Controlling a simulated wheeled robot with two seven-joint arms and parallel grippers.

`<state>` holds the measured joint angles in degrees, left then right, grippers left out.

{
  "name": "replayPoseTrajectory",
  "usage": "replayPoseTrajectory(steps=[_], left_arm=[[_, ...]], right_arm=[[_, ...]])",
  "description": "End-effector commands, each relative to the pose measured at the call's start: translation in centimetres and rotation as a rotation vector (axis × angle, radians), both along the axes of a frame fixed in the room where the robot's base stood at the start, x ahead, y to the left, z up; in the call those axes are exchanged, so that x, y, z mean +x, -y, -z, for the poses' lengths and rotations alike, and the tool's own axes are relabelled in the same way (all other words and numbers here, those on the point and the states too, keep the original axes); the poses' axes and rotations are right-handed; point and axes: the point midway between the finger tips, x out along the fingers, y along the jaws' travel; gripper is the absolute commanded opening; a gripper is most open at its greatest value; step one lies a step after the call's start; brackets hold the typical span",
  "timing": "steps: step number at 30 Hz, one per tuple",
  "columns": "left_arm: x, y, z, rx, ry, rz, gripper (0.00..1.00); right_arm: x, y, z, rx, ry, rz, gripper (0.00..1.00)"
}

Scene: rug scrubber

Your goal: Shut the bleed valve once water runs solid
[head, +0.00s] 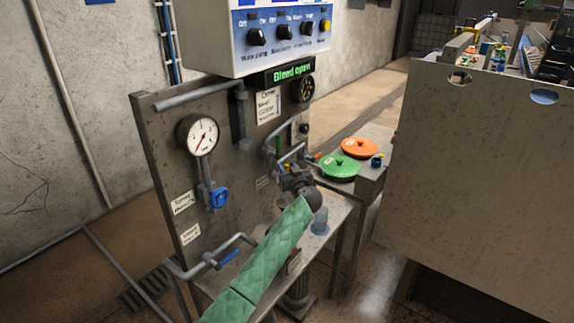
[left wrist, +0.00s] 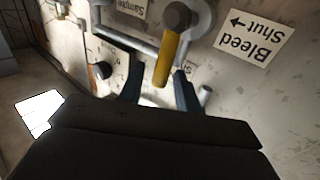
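The bleed valve's yellow lever (left wrist: 166,62) hangs from a dark round hub in the left wrist view, beside an upside-down label (left wrist: 252,38) reading "Bleed Shut" with an arrow. My left gripper (left wrist: 160,92) is open. Its two dark blue fingers stand apart on either side of the lever's free end; I cannot tell whether they touch it. In the head view, my left gripper (head: 297,180) is at the panel's lower right, and the lever is not clear there. A display (head: 290,73) reads "Bleed open". A clear cup (head: 320,221) stands below; its contents are unclear. My right gripper is not in view.
The grey panel (head: 160,130) carries a gauge (head: 198,135), a blue valve handle (head: 219,197) and pipes. A control box (head: 281,32) overhangs it. Green (head: 340,166) and orange (head: 359,148) discs lie on a side table. A large board (head: 480,180) stands right.

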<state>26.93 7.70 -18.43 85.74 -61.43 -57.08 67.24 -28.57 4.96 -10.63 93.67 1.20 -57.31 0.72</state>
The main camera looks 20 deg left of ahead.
Motion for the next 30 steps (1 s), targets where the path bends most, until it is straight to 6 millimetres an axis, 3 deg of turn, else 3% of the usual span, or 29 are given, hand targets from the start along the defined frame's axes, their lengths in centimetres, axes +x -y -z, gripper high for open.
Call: replayPoseTrajectory(steps=[14, 15, 20, 30], left_arm=[[0.91, -0.65, 0.02, 0.0, 0.0, 0.0, 0.33], [0.91, -0.65, 0.02, 0.0, 0.0, 0.0, 0.31], [0.9, -0.65, 0.02, -0.001, -0.001, 0.0, 0.0], [0.98, -0.63, 0.0, 0.003, -0.012, 0.0, 0.0]], right_arm=[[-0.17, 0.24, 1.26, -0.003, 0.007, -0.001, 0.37], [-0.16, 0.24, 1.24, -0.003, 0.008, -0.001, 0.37], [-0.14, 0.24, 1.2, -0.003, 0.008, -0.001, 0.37], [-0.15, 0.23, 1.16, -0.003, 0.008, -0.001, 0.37]])
